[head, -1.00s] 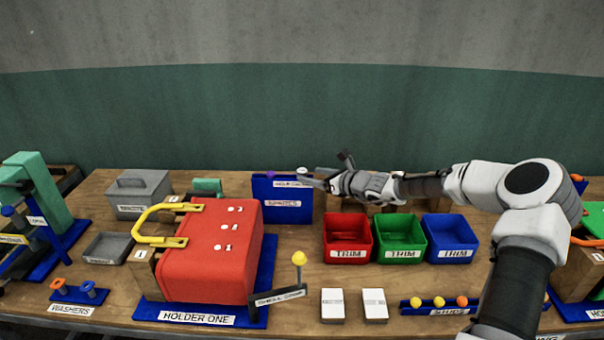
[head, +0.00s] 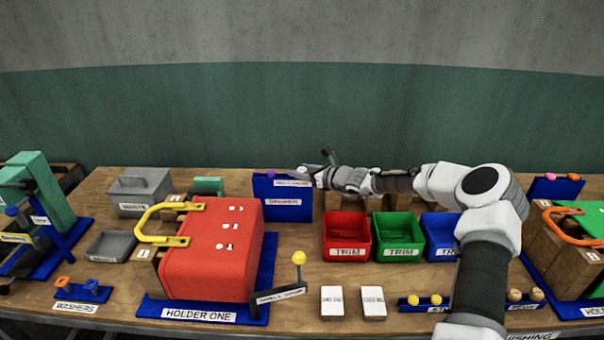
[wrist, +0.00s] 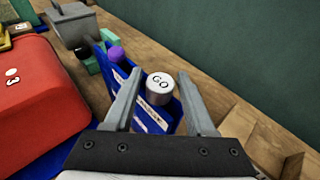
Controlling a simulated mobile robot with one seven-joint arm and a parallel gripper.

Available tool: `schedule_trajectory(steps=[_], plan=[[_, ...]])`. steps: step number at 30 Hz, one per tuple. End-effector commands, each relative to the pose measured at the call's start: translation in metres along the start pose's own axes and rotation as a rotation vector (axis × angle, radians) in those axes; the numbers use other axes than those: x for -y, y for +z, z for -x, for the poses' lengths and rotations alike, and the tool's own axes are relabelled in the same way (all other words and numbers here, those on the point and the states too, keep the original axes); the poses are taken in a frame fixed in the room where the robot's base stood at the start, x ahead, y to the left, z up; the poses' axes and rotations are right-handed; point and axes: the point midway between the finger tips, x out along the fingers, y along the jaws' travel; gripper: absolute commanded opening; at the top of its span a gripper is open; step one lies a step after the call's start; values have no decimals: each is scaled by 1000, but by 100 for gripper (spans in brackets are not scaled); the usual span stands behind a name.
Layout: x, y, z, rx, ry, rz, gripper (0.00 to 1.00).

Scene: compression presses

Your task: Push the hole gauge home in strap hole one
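The hole gauge shows in the wrist view as a grey round cap marked GO (wrist: 160,82), standing in the blue rack (head: 283,206). My gripper (wrist: 158,76) is open, with one finger on each side of the cap and visible gaps. Which one is hole one is too small to read.
A purple knob (wrist: 116,54) stands in the rack beside the gauge. A grey lidded box (head: 140,195) is at the back left. Red (head: 347,254), green (head: 399,253) and blue trim bins are to the right.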

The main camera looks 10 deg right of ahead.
Motion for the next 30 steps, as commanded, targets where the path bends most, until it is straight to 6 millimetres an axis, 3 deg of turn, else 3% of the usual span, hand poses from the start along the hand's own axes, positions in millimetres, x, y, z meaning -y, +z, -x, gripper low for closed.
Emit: schedule_trajectory(steps=[1, 9, 23, 30], plan=[[0, 0, 0, 0, 0, 0, 45], [0, 0, 0, 0, 0, 0, 0], [0, 5, 2, 1, 0, 2, 0], [0, 30, 9, 1, -1, 6, 0]])
